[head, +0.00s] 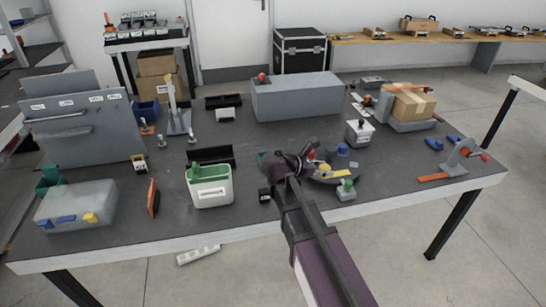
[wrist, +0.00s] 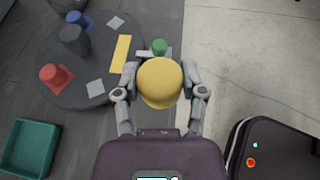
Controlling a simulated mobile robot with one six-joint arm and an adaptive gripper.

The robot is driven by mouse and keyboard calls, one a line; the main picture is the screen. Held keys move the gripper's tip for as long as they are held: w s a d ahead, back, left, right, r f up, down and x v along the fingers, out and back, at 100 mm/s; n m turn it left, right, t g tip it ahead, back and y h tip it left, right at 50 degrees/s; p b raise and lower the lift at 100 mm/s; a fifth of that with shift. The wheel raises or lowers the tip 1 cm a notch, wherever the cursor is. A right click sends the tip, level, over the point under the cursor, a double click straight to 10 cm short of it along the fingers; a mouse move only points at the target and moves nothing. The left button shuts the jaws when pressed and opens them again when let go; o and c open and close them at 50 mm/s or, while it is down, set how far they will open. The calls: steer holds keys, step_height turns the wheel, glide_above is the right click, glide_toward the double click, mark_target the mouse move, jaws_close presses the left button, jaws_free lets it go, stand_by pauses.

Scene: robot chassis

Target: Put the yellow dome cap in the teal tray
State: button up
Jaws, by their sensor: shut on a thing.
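The yellow dome cap (wrist: 160,80) is between the two fingers of my gripper (wrist: 160,93) in the wrist view, and the gripper is shut on it. The cap is held above the table, near its edge. The teal tray (wrist: 29,148) lies at the lower left of the wrist view, apart from the gripper, and its visible inside looks empty. In the head view my gripper (head: 290,168) is over the middle of the table. It hides the cap and partly covers the teal tray (head: 262,158) there.
A dark round plate (wrist: 85,95) holds a red piece (wrist: 55,76), a blue piece (wrist: 80,21) and a yellow bar (wrist: 121,53). A grey block with a green knob (head: 347,185) stands beside it. A white-and-green bin (head: 210,190) stands left of the gripper.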

mark_target(325, 167)
step_height(325, 167, up, 7)
steer(key=p, duration=0.5)
steer(key=shift+p, duration=0.35)
steer(key=shift+d, duration=0.15)
